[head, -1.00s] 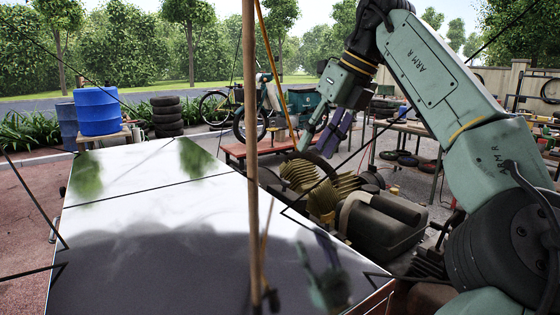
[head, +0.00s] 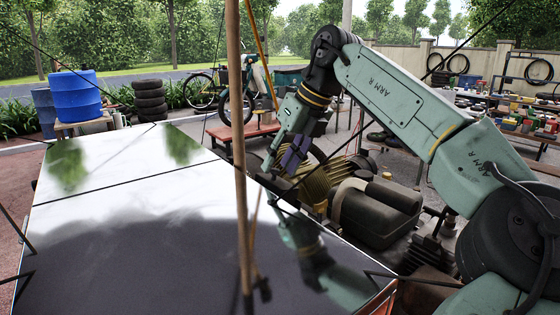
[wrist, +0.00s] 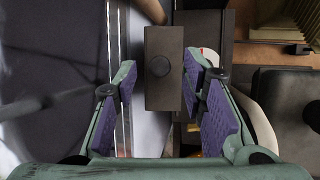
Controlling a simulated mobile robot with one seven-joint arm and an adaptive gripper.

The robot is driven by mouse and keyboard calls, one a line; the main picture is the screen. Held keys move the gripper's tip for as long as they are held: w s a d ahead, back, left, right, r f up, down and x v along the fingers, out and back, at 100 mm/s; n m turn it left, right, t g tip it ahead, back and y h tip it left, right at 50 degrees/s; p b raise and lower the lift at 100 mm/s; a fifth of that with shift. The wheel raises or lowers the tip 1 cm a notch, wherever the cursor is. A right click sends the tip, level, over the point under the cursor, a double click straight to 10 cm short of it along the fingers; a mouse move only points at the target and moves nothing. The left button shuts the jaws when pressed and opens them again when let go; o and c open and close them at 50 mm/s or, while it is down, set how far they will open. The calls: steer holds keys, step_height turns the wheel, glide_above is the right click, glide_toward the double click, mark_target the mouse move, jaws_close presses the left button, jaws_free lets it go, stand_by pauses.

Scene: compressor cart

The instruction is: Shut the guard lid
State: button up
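A dark brown block (wrist: 164,98) with a round dark knob shows between the fingers. I see no clear grip on it, and cannot tell whether the fingers touch it. No part is plainly marked as the guard lid, so I cannot tell its position. Part of the compressor is hidden behind my arm and gripper.
A thin brown pole (head: 240,170) stands upright in front of the panel. Yellow finned cylinders (head: 318,187) are close to my gripper's right. A red bench (head: 243,132), blue barrel (head: 75,97) and stacked tires (head: 150,97) are farther back. Open paving lies behind the panel.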

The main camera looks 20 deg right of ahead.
steer(key=shift+w+a+f, duration=0.1)
steer(key=shift+f, duration=0.15)
steer(key=shift+c, duration=0.5)
jaws_close()
stand_by(0.4)
